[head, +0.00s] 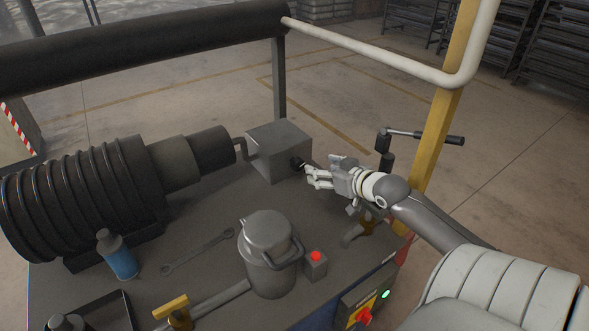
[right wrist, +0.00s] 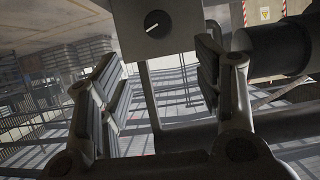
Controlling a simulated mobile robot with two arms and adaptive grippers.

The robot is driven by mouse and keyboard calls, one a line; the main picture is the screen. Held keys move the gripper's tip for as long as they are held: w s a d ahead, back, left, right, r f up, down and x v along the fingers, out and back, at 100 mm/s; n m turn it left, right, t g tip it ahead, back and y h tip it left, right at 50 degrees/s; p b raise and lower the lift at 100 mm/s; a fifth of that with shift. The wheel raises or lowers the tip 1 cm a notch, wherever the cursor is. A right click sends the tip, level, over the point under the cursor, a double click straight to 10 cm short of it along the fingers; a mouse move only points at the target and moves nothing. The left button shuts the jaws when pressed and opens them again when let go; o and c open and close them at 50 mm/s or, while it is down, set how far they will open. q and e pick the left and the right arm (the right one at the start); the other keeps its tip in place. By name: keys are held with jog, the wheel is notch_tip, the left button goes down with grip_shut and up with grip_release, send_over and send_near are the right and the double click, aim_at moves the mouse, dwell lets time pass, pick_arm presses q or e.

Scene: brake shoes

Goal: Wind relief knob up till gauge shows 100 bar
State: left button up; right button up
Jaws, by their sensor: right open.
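A grey box (head: 280,150) stands at the bench's far edge, with a round black knob (head: 297,162) on its right-hand face. In the right wrist view, what looks like the same knob (right wrist: 157,23) bears a white line pointing to the lower left. My right gripper (head: 310,177) is open and empty, its fingers pointing at the knob from the right and apart from it. In the right wrist view the knob shows beyond the spread fingers, near the top edge. I cannot make out a pressure gauge or its reading. My left gripper is out of view.
A lidded grey canister (head: 267,240), a red-button box (head: 315,265), a spanner (head: 199,250) and a blue bottle (head: 118,258) stand or lie on the bench. A large ribbed cylinder (head: 85,200) fills the left. A yellow post (head: 437,140) rises behind my right arm.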

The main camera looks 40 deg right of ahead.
aim_at(300, 165)
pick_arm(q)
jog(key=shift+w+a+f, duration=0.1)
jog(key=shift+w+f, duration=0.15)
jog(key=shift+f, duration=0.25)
pick_arm(e)
jog(key=shift+s+f+x, duration=0.1)
jog(key=shift+f+x, duration=0.05)
jog(key=shift+x, duration=1.9)
jog(key=shift+s+f+x, duration=0.1)
jog(key=shift+f+x, duration=0.1)
jog(key=shift+x, duration=1.85)
jog(key=shift+f+x, duration=0.15)
jog(key=shift+x, duration=1.95)
